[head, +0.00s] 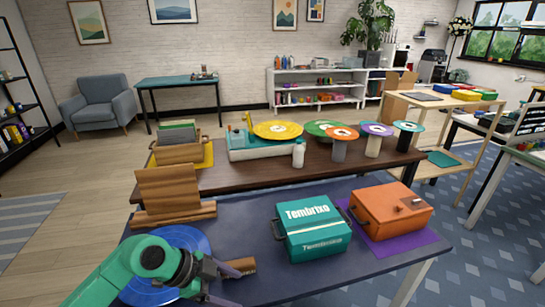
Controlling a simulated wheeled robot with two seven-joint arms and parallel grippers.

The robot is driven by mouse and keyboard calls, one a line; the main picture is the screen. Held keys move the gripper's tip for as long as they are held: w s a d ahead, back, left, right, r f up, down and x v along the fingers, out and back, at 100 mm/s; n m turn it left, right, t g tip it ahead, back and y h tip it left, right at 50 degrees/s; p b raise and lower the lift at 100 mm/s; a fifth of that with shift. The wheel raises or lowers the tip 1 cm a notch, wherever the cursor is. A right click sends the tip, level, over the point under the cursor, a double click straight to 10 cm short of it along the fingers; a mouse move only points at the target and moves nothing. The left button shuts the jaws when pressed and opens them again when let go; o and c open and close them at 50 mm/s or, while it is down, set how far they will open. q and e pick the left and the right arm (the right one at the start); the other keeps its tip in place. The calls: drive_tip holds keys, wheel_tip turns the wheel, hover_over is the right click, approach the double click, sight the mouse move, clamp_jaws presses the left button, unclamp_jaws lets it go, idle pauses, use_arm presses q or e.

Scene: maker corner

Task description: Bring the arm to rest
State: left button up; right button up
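My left arm (115,270) comes in low from the left, green with a dark wrist. My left gripper (232,288) is at its end, over the dark blue front table (290,200). Its two dark fingers look spread apart, with nothing visible held between them. A short brown wooden piece (241,266) lies just beyond the upper finger; I cannot tell whether they touch. A blue disc (186,237) lies on the table, partly hidden under the arm and wrist. My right gripper is not in view.
A teal box (312,230) and an orange box (392,209) on a purple mat (433,238) stand to the right. A wooden stand (168,190) is behind the arm. The brown table (230,180) behind holds a turntable (262,150), a crate (180,154) and several discs on stands.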

use_arm(q)
drive_tip(key=w+d+r+t+h, duration=0.1)
drive_tip(key=d+r+t+h, duration=0.3)
drive_tip(key=r, duration=0.4)
drive_tip(key=w+d+r+t+h, duration=0.2)
drive_tip(key=d+r+t+h, duration=0.15)
drive_tip(key=r, duration=0.45)
drive_tip(key=w+a+r+n+t+y, duration=0.2)
drive_tip(key=a+n+t+y, duration=0.1)
drive_tip(key=a+n+t, duration=0.2)
drive_tip(key=w+a+r+n+t+y, duration=0.2)
drive_tip(key=w+a+n+t+y, duration=0.15)
drive_tip(key=a+n+t, duration=0.2)
drive_tip(key=s+a+f+n+g+y, duration=0.2)
drive_tip(key=a+f+n+g+y, duration=0.3)
drive_tip(key=a+f+y, duration=0.55)
drive_tip(key=s+f+g+h, duration=0.2)
drive_tip(key=s+f+g, duration=1)
drive_tip(key=s+f, duration=0.8)
wheel_tip(320, 180, down, 25)
drive_tip(key=s+g, duration=0.1)
drive_tip(key=s, duration=0.1)
drive_tip(key=s+a+f+m+g, duration=0.1)
drive_tip(key=s+a+f, duration=0.2)
drive_tip(key=s+f, duration=0.9)
drive_tip(key=s, duration=0.3)
drive_tip(key=shift+s, duration=0.4)
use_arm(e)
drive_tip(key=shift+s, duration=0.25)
